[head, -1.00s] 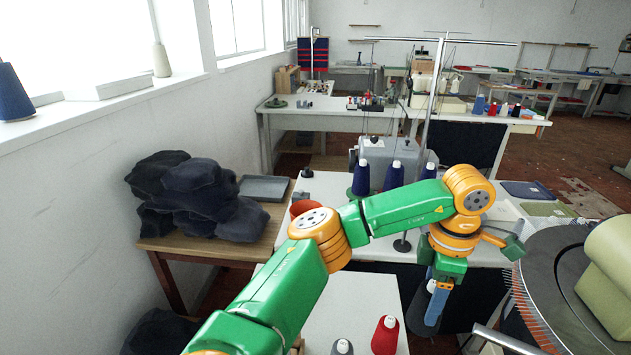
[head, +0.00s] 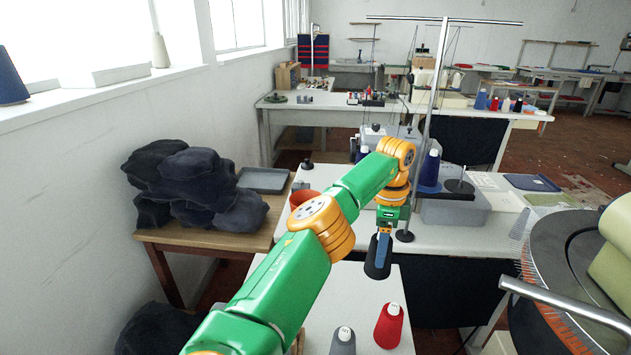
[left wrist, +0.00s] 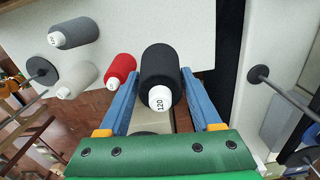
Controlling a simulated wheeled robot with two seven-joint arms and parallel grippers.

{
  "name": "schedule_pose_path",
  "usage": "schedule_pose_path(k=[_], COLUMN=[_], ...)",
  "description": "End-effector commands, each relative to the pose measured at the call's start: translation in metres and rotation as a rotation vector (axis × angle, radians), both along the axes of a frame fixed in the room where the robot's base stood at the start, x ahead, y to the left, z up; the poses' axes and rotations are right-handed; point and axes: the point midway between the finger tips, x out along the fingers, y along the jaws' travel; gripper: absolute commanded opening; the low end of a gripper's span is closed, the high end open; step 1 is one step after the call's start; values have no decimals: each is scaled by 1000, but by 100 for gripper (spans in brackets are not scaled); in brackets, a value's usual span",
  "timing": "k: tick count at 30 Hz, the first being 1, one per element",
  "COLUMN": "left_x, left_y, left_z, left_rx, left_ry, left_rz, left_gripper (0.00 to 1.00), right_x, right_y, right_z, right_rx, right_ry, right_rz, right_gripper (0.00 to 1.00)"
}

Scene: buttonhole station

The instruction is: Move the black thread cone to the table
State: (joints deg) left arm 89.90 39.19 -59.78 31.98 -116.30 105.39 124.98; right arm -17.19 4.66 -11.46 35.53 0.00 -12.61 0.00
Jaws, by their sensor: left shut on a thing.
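The black thread cone (head: 376,268) hangs below my left gripper (head: 383,246) in the head view. In the left wrist view the black cone (left wrist: 160,68), with a white top marked 120, sits between the blue fingers of my left gripper (left wrist: 159,80), which is shut on it. In the head view the cone appears over the back part of the near white table (head: 350,292); its height above the top is hard to tell. My right gripper is not in view.
A red cone (head: 389,327) and a grey cone (head: 343,342) stand on the near table. Behind is another white table with a sewing machine, a blue cone (head: 430,169) and an orange-red pot (head: 302,197). A round rack (head: 540,285) stands at right.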

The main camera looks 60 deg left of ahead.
Motion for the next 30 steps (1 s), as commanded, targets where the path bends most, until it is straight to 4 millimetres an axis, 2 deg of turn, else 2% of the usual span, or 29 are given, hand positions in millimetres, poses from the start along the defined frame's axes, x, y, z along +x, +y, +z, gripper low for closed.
schedule_pose_path(k=[2, 4, 15, 26, 27, 30], left_x=[-2, -2, -2, -2, -2, -2], left_y=[3, 4, 3, 4, 4, 4], left_z=[-6, -22, -97, -105, -106, -105], left_rx=[0, 1, -1, 0, 0, 0], left_ry=[1, 4, 3, 0, 0, 0], left_rz=[69, 95, 96, 94, 95, 94], left_gripper=[4, 4, 4, 4, 68, 95], right_x=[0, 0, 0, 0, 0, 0], right_y=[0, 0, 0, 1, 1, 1], right_z=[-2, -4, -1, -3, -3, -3], right_rx=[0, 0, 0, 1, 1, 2], right_ry=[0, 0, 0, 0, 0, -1], right_rz=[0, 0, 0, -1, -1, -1], right_gripper=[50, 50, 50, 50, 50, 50])
